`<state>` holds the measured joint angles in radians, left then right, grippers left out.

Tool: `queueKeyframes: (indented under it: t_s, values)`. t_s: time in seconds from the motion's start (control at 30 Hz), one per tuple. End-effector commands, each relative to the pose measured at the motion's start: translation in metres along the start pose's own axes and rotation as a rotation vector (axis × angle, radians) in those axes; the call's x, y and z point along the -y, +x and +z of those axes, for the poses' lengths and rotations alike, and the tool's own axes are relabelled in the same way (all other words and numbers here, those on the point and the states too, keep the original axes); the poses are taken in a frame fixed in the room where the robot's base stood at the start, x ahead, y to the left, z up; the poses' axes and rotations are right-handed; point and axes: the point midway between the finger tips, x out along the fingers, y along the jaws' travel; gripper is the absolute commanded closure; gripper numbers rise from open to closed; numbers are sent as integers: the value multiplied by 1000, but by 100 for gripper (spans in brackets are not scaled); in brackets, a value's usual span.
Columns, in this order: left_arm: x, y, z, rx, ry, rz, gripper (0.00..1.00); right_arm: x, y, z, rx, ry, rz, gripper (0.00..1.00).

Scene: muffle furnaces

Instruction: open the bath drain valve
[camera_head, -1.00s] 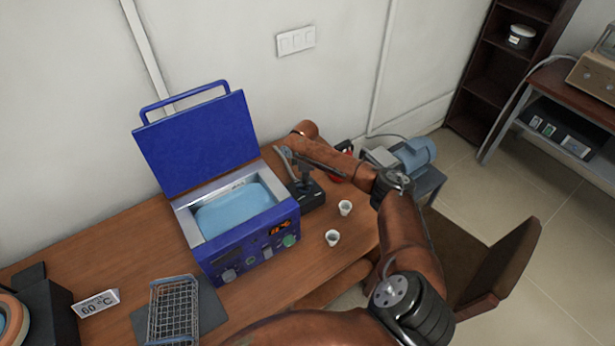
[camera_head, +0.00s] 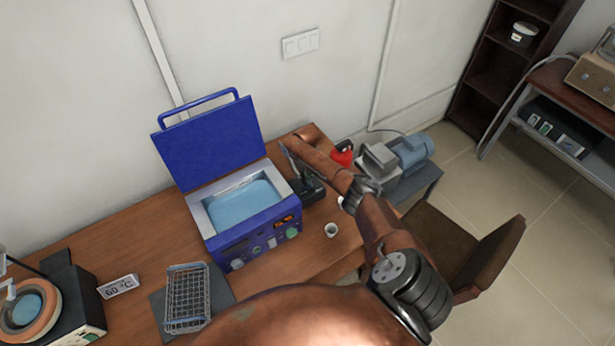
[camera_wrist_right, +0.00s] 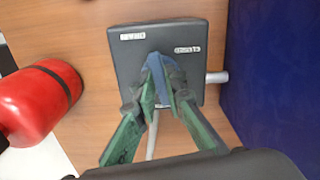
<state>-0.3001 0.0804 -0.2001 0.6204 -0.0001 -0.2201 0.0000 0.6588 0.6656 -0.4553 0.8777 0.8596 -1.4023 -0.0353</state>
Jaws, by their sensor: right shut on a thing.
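The blue water bath (camera_head: 250,232) stands on the wooden table with its lid up and pale blue liquid inside. Right of it is the drain valve, a dark box (camera_head: 312,193) partly hidden by my right arm. In the right wrist view, the valve box (camera_wrist_right: 192,77) has two small labels, too blurred to read surely, and a grey pipe stub on its right side. My right gripper (camera_wrist_right: 162,82) is shut on the blue valve handle (camera_wrist_right: 157,66) above the box. My left gripper is not in view.
A red container (camera_wrist_right: 38,102) is near the gripper, left in the wrist view. A pump (camera_head: 405,153) stands beyond the table's right end.

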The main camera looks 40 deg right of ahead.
Motion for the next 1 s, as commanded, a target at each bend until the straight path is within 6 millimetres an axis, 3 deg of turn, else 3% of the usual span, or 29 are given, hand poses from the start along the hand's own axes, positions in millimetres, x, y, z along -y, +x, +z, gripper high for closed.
queueKeyframes:
  t_s: [0.4,0.93,0.97,1.0]
  values:
    - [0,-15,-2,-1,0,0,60,2,0,0,1,181,-2,100]
    - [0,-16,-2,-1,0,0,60,2,0,0,0,204,-2,100]
    - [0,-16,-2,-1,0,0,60,2,0,0,0,204,-2,89]
    - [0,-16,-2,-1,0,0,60,2,0,0,0,204,-2,86]
